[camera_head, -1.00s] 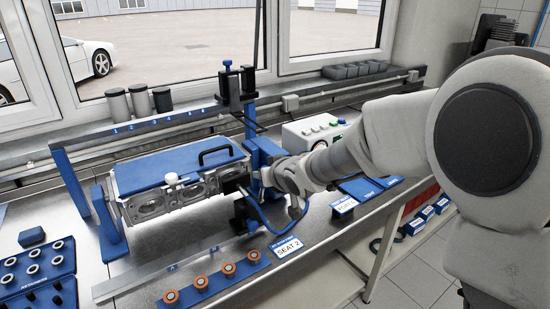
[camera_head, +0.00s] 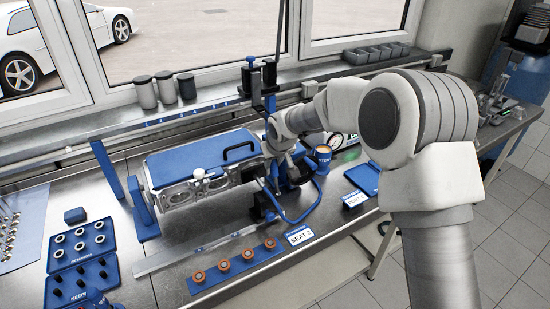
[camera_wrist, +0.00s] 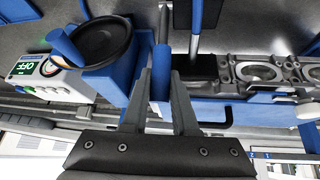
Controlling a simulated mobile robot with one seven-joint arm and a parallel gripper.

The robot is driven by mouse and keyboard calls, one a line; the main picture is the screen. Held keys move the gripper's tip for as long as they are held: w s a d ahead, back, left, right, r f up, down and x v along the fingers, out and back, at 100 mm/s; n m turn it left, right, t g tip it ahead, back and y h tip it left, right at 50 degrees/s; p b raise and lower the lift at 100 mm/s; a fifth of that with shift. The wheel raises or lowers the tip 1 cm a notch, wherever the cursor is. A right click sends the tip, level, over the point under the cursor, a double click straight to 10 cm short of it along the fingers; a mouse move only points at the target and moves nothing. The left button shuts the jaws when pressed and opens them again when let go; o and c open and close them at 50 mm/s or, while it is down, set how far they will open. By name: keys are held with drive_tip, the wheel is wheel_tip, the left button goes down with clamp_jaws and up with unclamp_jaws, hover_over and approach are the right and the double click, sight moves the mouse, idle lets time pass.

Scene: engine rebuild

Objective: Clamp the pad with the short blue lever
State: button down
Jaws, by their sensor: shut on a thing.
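In the wrist view my gripper (camera_wrist: 160,88) has its two fingers on either side of a short upright blue lever (camera_wrist: 160,68), shut on it. In the head view my gripper (camera_head: 276,158) is at the right end of the cylinder head (camera_head: 178,194), beside the blue fixture there; the lever is hidden behind my wrist. The cylinder head also shows in the wrist view (camera_wrist: 262,72), right of the lever. I cannot make out the pad clearly, nor whether it touches the port face.
The tester box (camera_wrist: 42,78) reads OFF. A blue hose (camera_head: 312,205) loops in front. Orange-ringed parts (camera_head: 223,265) sit on a front rail.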

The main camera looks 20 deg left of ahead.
idle(0.5)
drive_tip(key=c, duration=0.7)
unclamp_jaws()
drive_tip(key=shift+a, duration=0.1)
drive_tip(key=b+v, duration=0.1)
drive_tip(key=v, duration=1.6)
drive_tip(key=shift+r+b, duration=0.2)
drive_tip(key=shift+b, duration=0.1)
